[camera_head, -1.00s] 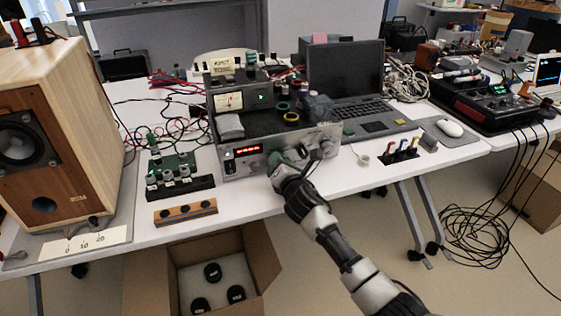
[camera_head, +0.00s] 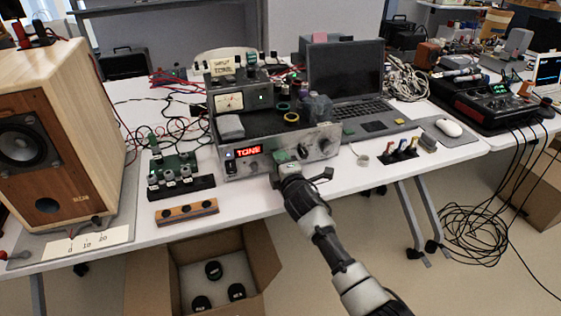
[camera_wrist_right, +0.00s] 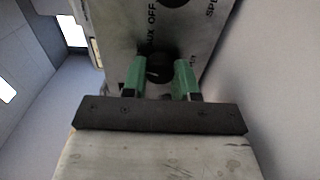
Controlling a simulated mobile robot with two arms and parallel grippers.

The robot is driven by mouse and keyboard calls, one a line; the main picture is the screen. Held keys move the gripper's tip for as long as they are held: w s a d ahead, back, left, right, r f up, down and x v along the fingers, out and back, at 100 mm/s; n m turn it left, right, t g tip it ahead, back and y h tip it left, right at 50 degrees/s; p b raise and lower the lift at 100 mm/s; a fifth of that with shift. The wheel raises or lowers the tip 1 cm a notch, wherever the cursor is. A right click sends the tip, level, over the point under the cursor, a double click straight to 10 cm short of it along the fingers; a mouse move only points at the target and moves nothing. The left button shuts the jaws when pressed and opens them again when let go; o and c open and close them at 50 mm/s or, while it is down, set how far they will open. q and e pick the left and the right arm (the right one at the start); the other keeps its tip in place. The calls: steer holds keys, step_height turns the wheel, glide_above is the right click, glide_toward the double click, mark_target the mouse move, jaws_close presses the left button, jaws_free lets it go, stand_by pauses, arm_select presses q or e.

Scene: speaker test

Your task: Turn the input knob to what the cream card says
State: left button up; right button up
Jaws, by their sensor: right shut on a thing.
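The cream card (camera_head: 226,62) stands behind the amplifier (camera_head: 326,140); its small lettering is blurred, and the lower line appears to read TONE. The amplifier's red display (camera_head: 248,151) reads TONE. My right gripper (camera_head: 284,166) is at the front panel, right of the display. The input knob (camera_wrist_right: 159,66) is black and round, with a pale mark, and sits between the green fingers of my right gripper (camera_wrist_right: 160,76) in the right wrist view. The gripper is shut on it. In the head view the gripper hides the knob. My left gripper is out of view.
A small green circuit board (camera_head: 172,166) and a wooden block with holes (camera_head: 186,212) lie left of the amplifier. A wooden speaker (camera_head: 60,130) stands at far left. A laptop (camera_head: 345,75) is behind right. An open box (camera_head: 262,262) is below the table edge.

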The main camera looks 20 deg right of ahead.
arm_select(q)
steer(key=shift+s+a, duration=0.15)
arm_select(e)
steer(key=shift+f+m, duration=0.1)
steer(key=shift+m, duration=0.3)
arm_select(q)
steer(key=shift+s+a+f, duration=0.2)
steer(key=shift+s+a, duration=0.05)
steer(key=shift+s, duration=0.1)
arm_select(e)
steer(key=o, duration=0.9)
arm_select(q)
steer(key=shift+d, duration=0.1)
arm_select(e)
steer(key=shift+s, duration=0.1)
